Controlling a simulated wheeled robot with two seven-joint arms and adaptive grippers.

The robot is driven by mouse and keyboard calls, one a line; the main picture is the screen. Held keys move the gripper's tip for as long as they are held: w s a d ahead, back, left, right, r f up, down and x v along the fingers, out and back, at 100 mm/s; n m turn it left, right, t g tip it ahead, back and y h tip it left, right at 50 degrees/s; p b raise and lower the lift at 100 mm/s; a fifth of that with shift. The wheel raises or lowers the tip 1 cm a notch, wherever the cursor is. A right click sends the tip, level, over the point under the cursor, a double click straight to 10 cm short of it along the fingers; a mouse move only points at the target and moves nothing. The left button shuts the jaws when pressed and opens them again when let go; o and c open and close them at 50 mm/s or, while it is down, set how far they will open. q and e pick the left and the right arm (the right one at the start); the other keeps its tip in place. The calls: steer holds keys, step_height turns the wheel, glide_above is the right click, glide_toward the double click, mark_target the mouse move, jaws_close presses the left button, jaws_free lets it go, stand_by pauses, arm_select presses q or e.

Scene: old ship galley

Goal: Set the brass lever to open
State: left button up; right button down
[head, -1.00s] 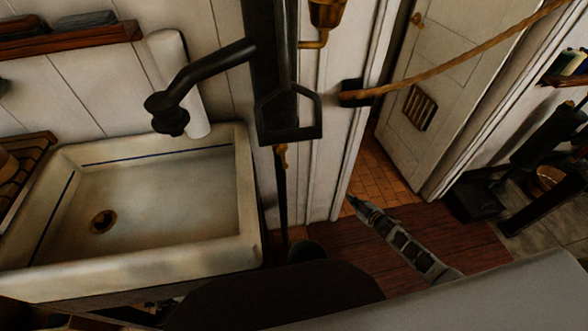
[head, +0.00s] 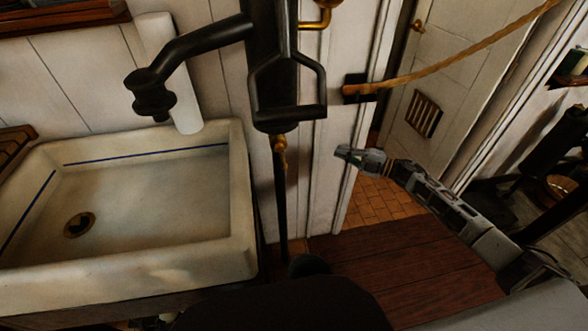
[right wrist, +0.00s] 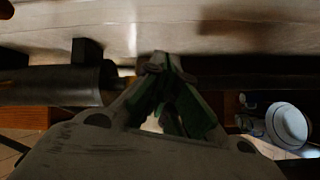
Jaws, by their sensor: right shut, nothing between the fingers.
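A small brass lever (head: 280,152) sits on the dark vertical pipe just below the black pump handle (head: 290,112). It points roughly along the pipe. My right gripper (head: 341,153) is shut and empty, its tip to the right of the lever and apart from it in the picture. In the right wrist view my right gripper (right wrist: 160,65) shows closed fingers with green pads; I cannot pick out the lever there. My left gripper is not in view.
A white sink (head: 240,245) stands at left under the black pump spout (head: 150,95). A brass fitting (head: 323,15) is on the wall above. Wooden floor (head: 400,250) lies clear below.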

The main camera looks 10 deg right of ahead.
arm_select(q)
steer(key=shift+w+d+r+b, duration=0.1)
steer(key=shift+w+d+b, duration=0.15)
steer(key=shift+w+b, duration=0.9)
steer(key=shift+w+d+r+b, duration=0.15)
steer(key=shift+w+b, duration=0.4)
steer(key=shift+b, duration=1.2)
arm_select(e)
steer(key=s+a+r+n+g+y, duration=0.1)
steer(key=s+a+r+n+g, duration=0.3)
steer(key=s+n+g, duration=0.3)
steer(key=shift+s+a+r+n+g, duration=0.35)
steer(key=shift+r+n, duration=0.3)
steer(key=shift+n, duration=0.45)
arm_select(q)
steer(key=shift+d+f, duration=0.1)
arm_select(e)
steer(key=shift+w, duration=0.2)
glide_toward(282, 157)
steer(key=a+f, duration=0.3)
steer(key=a, duration=0.2)
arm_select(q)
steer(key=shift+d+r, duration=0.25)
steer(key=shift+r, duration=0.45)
arm_select(e)
steer(key=shift+w+a+f, duration=0.15)
steer(key=shift+w+a, duration=0.15)
steer(key=shift+a, duration=0.3)
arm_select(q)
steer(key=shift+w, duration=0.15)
